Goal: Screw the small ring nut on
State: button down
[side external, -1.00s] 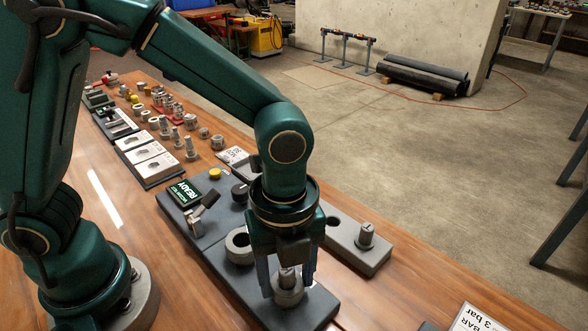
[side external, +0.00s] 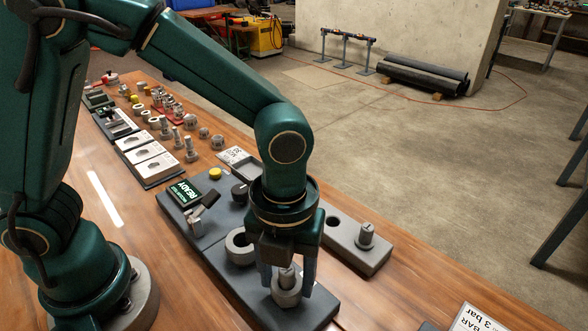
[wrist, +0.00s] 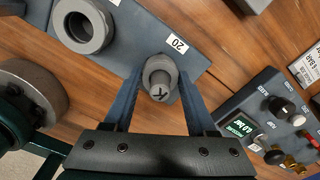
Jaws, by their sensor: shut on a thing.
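The small ring nut (side external: 286,293) is a grey ring around an upright grey post (side external: 287,273) near the front end of a dark base plate (side external: 235,290). My gripper (side external: 287,285) points down over it, with one finger on each side. In the wrist view the ring nut (wrist: 160,68) sits between the two fingertips of my gripper (wrist: 160,76), and the post (wrist: 160,93) with a dark mark on its top stands through it. My gripper is shut on the ring nut. The thread and how far down the nut sits are hidden.
A larger grey ring (side external: 240,246) stands on the same plate behind the gripper. A grey block (side external: 372,256) with a hole and a post lies to the right. The wrist view shows a control panel (wrist: 270,110) at right.

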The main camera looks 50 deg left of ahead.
jog(key=m, duration=0.6)
grip_release()
dwell(0.4)
jog(key=shift+r, duration=3)
